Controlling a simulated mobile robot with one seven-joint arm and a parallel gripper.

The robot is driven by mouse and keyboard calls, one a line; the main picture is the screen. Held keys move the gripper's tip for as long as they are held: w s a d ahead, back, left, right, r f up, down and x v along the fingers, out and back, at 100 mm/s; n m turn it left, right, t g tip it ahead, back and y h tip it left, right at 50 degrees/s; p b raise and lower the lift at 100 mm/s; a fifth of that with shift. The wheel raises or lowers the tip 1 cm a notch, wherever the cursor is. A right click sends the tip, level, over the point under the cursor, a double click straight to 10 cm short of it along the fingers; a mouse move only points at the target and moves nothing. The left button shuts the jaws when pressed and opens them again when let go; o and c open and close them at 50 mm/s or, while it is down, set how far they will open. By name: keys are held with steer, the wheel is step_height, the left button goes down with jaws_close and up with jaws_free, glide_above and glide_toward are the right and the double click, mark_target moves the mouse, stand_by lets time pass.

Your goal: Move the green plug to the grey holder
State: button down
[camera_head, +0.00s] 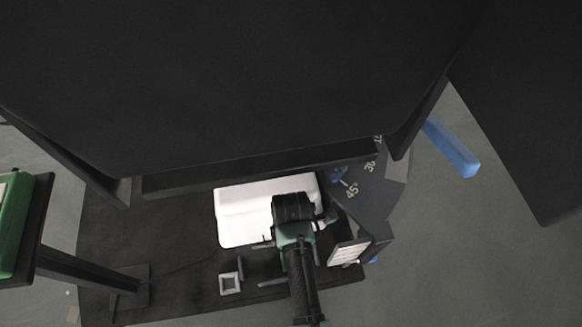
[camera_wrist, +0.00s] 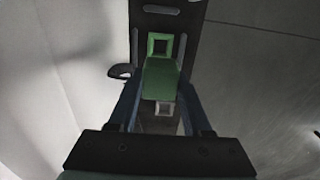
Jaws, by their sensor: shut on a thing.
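In the wrist view my gripper (camera_wrist: 160,68) has one finger on each side of the green plug (camera_wrist: 162,80), a green block, and is shut on it. A green square frame (camera_wrist: 159,46) shows beyond the plug. A light grey square holder (camera_wrist: 164,108) shows on the near side of the plug, partly covered by it. I cannot tell the height of the plug above the surface. In the head view a grey square holder (camera_head: 230,284) lies left of my arm.
In the head view a white box (camera_head: 231,228) stands on the dark surface (camera_head: 180,245) behind my arm. A grey angle-marked plate (camera_head: 375,195) is at the right. A green block (camera_head: 14,225) is at the left edge. A large dark panel (camera_head: 230,80) fills the top.

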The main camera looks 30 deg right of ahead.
steer(key=shift+r+p, duration=1.25)
steer(key=shift+p, duration=0.35)
steer(key=w+a+f+p, duration=0.1)
steer(key=w+a+p, duration=0.1)
steer(key=a, duration=1.6)
step_height(320, 180, down, 10)
steer(key=b, duration=0.7)
steer(key=shift+a+f, duration=0.1)
steer(key=shift+a, duration=0.05)
steer(key=shift+f+b, duration=0.75)
steer(key=shift+f, duration=0.2)
steer(key=shift+f, duration=0.6)
stand_by(1.8)
